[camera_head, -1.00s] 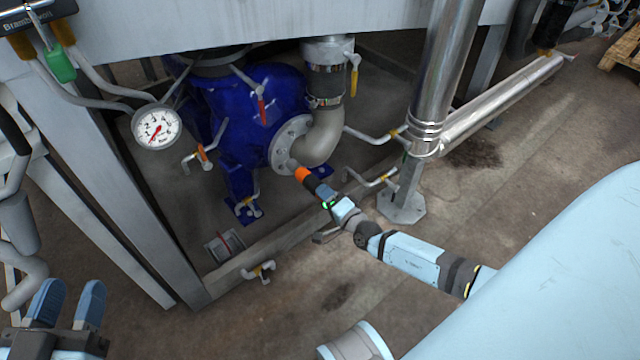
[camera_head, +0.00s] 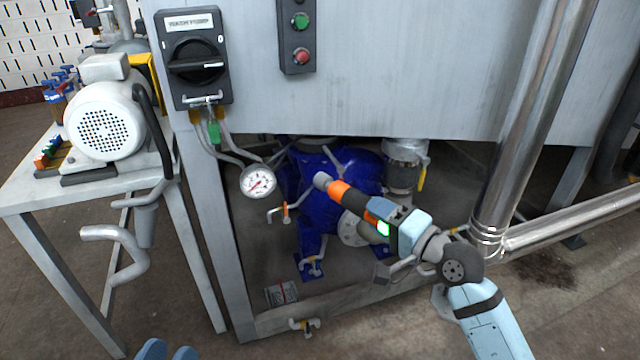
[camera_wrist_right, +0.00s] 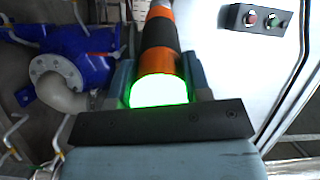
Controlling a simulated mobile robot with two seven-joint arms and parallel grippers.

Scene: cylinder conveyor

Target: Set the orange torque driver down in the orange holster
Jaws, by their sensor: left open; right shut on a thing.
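The orange torque driver (camera_head: 345,197) has orange and black bands and a grey tip. My right gripper (camera_head: 386,213) is shut on its rear end, where a green light glows, and holds it raised in front of the blue pump, tip pointing up and left. In the right wrist view the driver (camera_wrist_right: 158,35) stands between the two fingers of the gripper (camera_wrist_right: 160,82). My left gripper (camera_head: 167,352) is open and empty at the bottom edge, with only its blue fingertips showing. I cannot make out an orange holster for certain in either view.
A table (camera_head: 35,195) at the left bears a white motor (camera_head: 105,120); a grey tube (camera_head: 146,218) hangs at its edge. A pressure gauge (camera_head: 258,181), the blue pump (camera_head: 322,185) and a steel pipe (camera_head: 520,130) are close to the driver. Floor shows between table and frame.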

